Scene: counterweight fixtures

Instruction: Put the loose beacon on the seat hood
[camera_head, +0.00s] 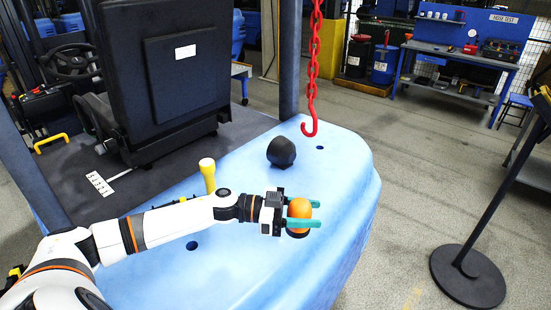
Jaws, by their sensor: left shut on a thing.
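My left gripper (302,214) is shut on the orange beacon (299,208), with one teal finger on each side of it. The beacon is upright, with a dark base showing below the fingers. It is over the light blue counterweight (335,175); I cannot tell whether its base touches it. The dark flat surface under and around the black seat (190,70), which looks like the seat hood (240,128), is up and left of the gripper. A white label lies on its left part. My right gripper is not in view.
Dark upright pillars (290,60) flank the seat. A round-based stand (468,278) is on the floor at right.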

